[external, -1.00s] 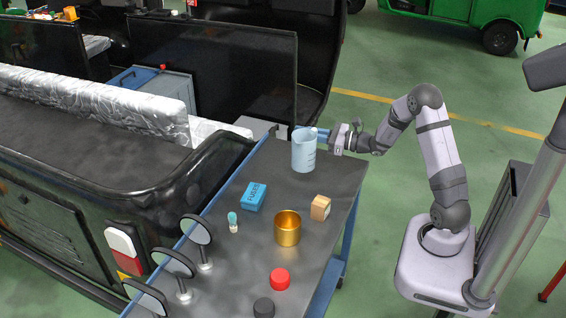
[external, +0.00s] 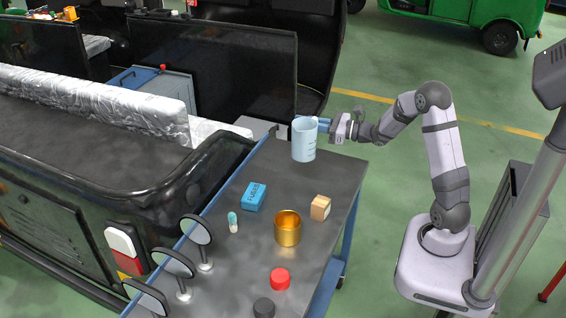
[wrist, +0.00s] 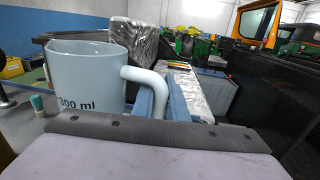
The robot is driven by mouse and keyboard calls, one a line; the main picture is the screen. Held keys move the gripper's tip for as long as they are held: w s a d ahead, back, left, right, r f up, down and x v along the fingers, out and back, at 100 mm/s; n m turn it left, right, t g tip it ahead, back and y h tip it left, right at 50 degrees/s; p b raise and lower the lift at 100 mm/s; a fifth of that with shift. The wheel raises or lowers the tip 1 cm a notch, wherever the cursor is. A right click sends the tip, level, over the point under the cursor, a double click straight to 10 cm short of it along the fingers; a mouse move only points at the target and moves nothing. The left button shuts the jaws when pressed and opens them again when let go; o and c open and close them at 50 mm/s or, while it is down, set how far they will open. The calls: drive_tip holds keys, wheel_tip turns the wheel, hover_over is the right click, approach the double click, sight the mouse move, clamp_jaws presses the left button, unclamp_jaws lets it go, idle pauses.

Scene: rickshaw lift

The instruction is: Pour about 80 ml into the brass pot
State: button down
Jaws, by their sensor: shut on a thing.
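A pale blue measuring jug (external: 304,140) is at the far end of the dark bench. My gripper (external: 325,124) is shut on its handle, on the jug's right side. In the wrist view the jug (wrist: 88,75) looks upright, with a "300 ml" mark low on its wall and its handle between my blue fingers (wrist: 157,100). The jug appears slightly raised above the bench top. What it holds is hidden. The brass pot (external: 288,230) stands upright on the bench, nearer the camera, apart from the jug. Its open top shows no clear contents.
Between jug and pot lie a blue FUSES box (external: 254,197) and a small teal-topped vial (external: 233,222). A wooden block (external: 320,208) sits right of the pot. A red cap (external: 280,279), a black cap (external: 263,307) and round mirrors (external: 196,229) on stands are nearer the camera.

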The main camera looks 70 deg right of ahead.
drive_tip(key=s+a+r+n+g+y+b, duration=0.1)
drive_tip(key=s+a+n+g+y+b, duration=0.35)
drive_tip(key=a, duration=0.85)
drive_tip(key=s+a+n+g+y+b, duration=0.2)
drive_tip(key=s+a+n+y, duration=0.45)
drive_tip(key=a, duration=0.65)
wheel_tip(320, 180, down, 8)
drive_tip(key=s+m+y, duration=0.1)
drive_tip(key=shift+s+d+m, duration=0.15)
drive_tip(key=shift+d+m, duration=0.05)
drive_tip(key=shift+m, duration=0.1)
drive_tip(key=shift+r+g+p, duration=0.1)
drive_tip(key=shift+g+p, duration=0.15)
drive_tip(key=shift+p, duration=0.75)
